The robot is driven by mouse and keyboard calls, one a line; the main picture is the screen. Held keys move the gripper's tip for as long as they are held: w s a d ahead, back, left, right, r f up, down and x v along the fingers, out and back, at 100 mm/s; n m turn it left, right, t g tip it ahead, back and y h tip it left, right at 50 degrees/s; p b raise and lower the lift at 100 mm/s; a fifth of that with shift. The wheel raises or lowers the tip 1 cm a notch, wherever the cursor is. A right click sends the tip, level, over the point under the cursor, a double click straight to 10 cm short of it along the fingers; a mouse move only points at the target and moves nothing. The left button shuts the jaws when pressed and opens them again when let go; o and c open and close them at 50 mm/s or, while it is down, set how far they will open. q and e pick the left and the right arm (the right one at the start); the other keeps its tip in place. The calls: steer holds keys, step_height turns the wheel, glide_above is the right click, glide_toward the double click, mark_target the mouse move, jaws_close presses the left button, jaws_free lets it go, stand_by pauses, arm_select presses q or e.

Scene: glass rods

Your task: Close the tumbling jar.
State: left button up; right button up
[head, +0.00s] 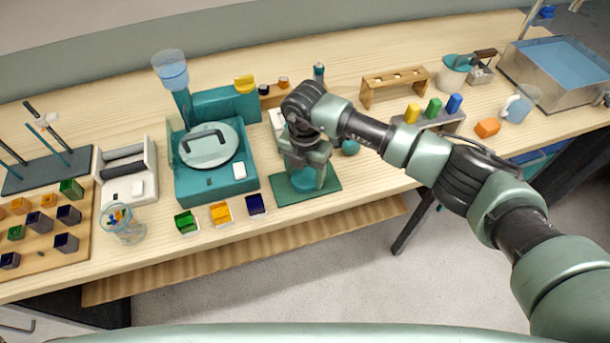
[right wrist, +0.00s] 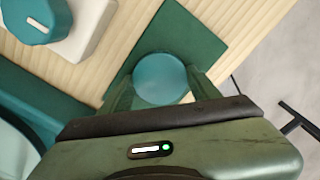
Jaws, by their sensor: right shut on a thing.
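The tumbling jar (head: 307,180), a clear glass vessel with a teal tint, stands on a dark green mat (head: 325,190) near the table's front edge. My right gripper (head: 306,163) is directly above it, pointing down, and covers its top. In the right wrist view, a round teal lid (right wrist: 160,78) sits between the two fingers of my right gripper (right wrist: 161,88), which are shut on it. Whether the lid is seated on the jar's rim is hidden. My left gripper is not in view.
A teal machine (head: 248,187) with a round pale lid stands close left of the mat. A teal knob (right wrist: 42,15) on a white base is behind the mat. A small teal round thing (head: 350,147) is behind right.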

mark_target(305, 178)
steer(key=shift+r, duration=0.15)
step_height(305, 178, up, 20)
steer(key=b, duration=0.4)
steer(key=shift+b, duration=0.3)
steer(key=s+d+f+m, duration=0.4)
steer(key=s+d+m, duration=0.4)
steer(key=m, duration=0.7)
steer(key=s+d+f+m, duration=0.5)
steer(key=s+d+m, duration=0.3)
steer(key=d+m, duration=0.3)
steer(key=m, duration=0.4)
steer(key=shift+m, duration=0.4)
